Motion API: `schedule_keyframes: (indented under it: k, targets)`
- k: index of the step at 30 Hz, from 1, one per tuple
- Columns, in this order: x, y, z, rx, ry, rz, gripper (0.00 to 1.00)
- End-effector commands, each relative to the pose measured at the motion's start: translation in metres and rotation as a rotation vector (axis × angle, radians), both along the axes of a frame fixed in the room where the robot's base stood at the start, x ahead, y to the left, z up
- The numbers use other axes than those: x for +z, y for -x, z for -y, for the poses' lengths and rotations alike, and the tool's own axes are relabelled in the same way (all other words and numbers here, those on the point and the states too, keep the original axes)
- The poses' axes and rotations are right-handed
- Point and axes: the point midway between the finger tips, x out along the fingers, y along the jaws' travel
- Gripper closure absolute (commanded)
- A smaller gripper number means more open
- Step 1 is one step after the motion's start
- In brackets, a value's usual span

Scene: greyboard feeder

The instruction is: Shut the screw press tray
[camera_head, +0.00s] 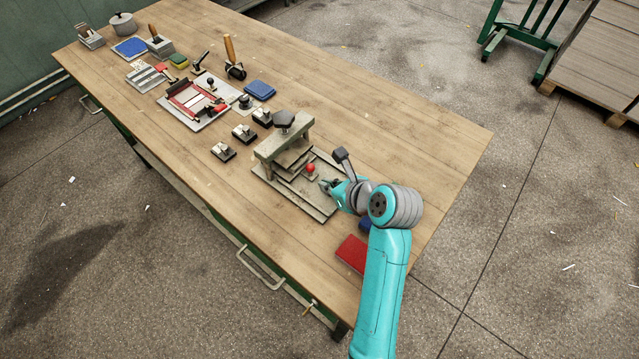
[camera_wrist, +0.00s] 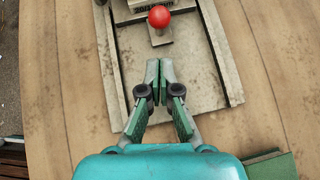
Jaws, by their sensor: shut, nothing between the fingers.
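The screw press (camera_head: 283,142) stands on the wooden table, with a grey-green frame and a dark knob on top. Its tray (camera_head: 290,180) lies low between two rails, partly under the frame. A red ball knob (camera_head: 311,168) stands at the tray's front; it also shows at the top of the wrist view (camera_wrist: 159,17). My gripper (camera_head: 326,186) is shut and empty, low over the front of the press's base plate (camera_wrist: 200,90). In the wrist view my fingertips (camera_wrist: 158,66) are together, a short gap before the red knob, and do not appear to touch it.
A red block (camera_head: 352,253) lies near the table's front edge, with a blue block beside it, partly behind my arm. Several small clamps (camera_head: 223,152) and a red-framed fixture (camera_head: 195,98) stand to the left. The table's right end (camera_head: 440,150) is clear.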

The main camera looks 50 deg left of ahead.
Motion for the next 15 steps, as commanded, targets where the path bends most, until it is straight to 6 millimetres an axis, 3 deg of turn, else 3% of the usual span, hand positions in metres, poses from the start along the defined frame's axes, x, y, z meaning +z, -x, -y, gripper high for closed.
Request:
schedule_keyframes:
  k: [15]
  targets:
    - [0.051, -0.007, 0.065, -0.004, 0.001, 0.002, 1.00]
